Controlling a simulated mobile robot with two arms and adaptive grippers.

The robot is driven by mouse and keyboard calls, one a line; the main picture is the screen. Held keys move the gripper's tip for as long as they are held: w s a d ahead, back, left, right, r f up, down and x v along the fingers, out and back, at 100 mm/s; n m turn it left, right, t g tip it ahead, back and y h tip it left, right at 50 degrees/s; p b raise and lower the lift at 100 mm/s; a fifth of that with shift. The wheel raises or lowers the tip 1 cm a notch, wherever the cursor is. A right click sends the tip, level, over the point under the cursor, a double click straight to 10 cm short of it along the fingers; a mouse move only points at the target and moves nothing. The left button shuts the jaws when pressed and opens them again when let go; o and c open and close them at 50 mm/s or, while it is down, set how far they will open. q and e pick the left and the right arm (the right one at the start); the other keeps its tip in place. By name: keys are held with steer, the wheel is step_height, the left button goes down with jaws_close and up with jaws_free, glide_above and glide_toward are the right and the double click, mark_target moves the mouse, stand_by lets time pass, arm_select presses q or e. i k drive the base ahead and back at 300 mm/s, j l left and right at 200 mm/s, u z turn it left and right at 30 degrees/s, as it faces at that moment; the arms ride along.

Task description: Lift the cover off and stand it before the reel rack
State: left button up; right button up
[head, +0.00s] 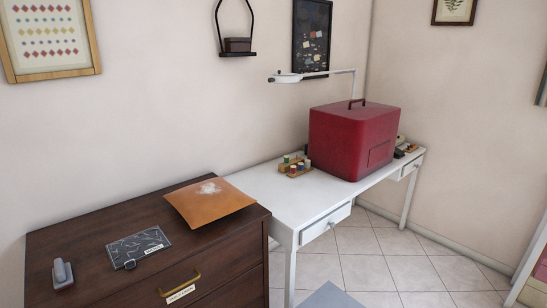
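A large dark red box-shaped cover (340,140) with a dark handle (357,103) on top stands upright on the white table (280,195). What is under it is hidden. A small wooden rack with several thread reels (294,167) stands on the table to the left of the cover, near the wall. Bare white tabletop shows in front of the rack. Neither of my grippers is in the head view.
A dark wooden chest (85,235) at the front left bears an orange sheet (208,203), a dark patterned pouch (138,247) and a small grey object (63,275). A white lamp arm (315,74) reaches above the cover. Small items (405,150) stand right of it. Tiled floor (400,265) is open in front.

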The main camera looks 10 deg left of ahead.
mark_target(350, 140)
steer(key=i+u, duration=0.2)
steer(key=i, duration=0.65)
